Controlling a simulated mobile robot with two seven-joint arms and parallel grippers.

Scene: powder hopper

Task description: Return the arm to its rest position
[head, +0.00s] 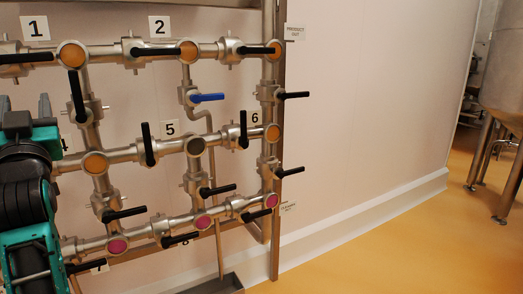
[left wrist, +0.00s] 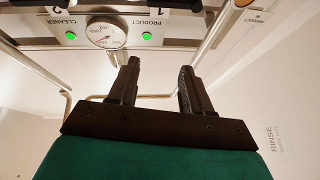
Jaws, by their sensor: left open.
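My left gripper (head: 24,106) is at the left edge of the head view, with its two dark fingers pointing up in front of the pipework. In the left wrist view the left gripper (left wrist: 155,85) is open, and nothing is between its fingers. My teal and black left arm (head: 28,215) runs down from it and hides part of the pipes at the left. My right gripper is in neither view.
A steel pipe rack with black-handled valves stands close beside the arm; one valve handle (head: 207,97) is blue. A pressure gauge (left wrist: 106,34) and green lights show beyond the fingers. A steel vessel (head: 502,60) stands far right. The orange floor (head: 400,245) is clear.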

